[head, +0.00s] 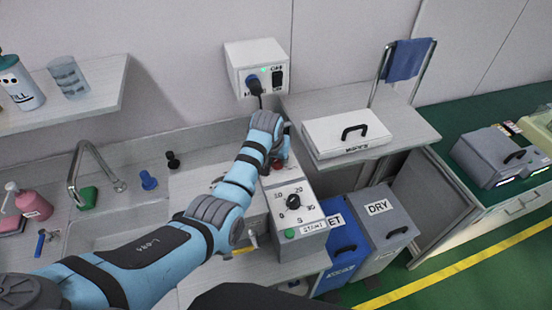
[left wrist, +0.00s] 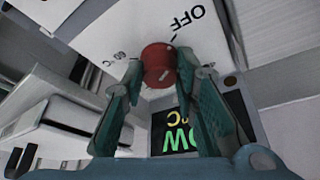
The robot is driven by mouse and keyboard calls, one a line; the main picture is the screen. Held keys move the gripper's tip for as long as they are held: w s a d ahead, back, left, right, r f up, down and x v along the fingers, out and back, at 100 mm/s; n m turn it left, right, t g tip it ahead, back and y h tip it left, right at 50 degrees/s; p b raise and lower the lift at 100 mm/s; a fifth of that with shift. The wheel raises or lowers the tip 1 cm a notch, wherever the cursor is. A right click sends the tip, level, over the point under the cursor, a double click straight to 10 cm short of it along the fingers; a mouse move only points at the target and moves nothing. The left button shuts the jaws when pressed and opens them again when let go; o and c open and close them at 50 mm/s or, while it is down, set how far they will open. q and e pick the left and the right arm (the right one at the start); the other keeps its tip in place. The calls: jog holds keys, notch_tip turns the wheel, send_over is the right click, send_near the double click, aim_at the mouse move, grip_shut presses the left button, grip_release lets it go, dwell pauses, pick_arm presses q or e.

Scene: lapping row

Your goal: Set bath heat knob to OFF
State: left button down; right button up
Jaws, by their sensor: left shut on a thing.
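The red bath heat knob (left wrist: 157,64) sits on a white panel between the fingertips of my left gripper (left wrist: 158,72) in the left wrist view. The gripper is shut on the knob. The printed word OFF (left wrist: 187,17) is above the knob with a dark tick beside it, and a °C label is to the left. A light mark shows low on the knob, but I cannot tell surely where it points. In the head view my left gripper (head: 280,150) reaches the bath unit's back part, with a little red showing beneath. My right gripper is not in view.
A black display with green characters (left wrist: 182,139) is below the knob. In front stands a timer panel with a black dial (head: 293,201) and green button (head: 290,233). A wall socket box (head: 257,68) is behind, a lidded white box (head: 347,132) right, a sink tap (head: 88,170) left.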

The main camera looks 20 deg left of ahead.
pick_arm(q)
jog(key=c, duration=1.3)
grip_release()
jog(key=shift+r, duration=0.1)
jog(key=v, duration=1.2)
jog(key=shift+s, duration=0.1)
